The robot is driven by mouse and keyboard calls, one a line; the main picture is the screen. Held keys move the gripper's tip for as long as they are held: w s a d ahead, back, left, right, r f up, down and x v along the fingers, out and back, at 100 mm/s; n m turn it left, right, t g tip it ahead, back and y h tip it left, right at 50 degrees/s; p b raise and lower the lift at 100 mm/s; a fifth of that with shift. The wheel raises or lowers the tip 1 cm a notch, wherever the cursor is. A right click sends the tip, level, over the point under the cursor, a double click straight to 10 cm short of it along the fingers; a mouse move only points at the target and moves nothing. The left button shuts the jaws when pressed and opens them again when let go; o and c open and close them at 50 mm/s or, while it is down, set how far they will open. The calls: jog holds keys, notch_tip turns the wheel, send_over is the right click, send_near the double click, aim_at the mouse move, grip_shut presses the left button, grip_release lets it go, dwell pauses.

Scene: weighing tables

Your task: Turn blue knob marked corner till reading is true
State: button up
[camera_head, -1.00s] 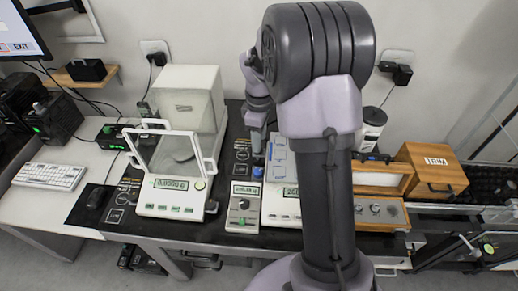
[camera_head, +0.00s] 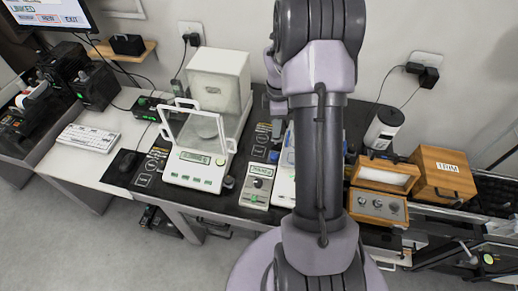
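A small blue knob-like part (camera_head: 274,156) sits behind the grey control box, left of my upright arm; its marking is too small to read. The control box (camera_head: 256,194) has a small display, a dark round knob and a green button. The glass-shielded balance (camera_head: 196,171) to its left has a lit green display whose digits I cannot read. A second white instrument (camera_head: 283,190) is mostly hidden behind my arm. My wrist (camera_head: 277,103) shows left of the arm, over the table's back; the gripper's fingertips are not clearly visible there.
A wooden box with several round weights (camera_head: 376,205), a labelled wooden box (camera_head: 443,174) and a white jar (camera_head: 384,129) stand right of my arm. A keyboard (camera_head: 88,138), mouse (camera_head: 127,163) and monitor (camera_head: 50,12) are on the left.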

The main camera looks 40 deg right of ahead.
aim_at(274, 155)
jog(key=f+b, duration=0.1)
jog(key=f, duration=0.7)
jog(key=f+b, duration=0.2)
jog(key=f, duration=0.6)
jog(key=shift+s+d+f+b, duration=0.1)
jog(key=shift+d+f+b, duration=0.1)
jog(key=shift+f+b, duration=0.1)
jog(key=shift+c, duration=0.5)
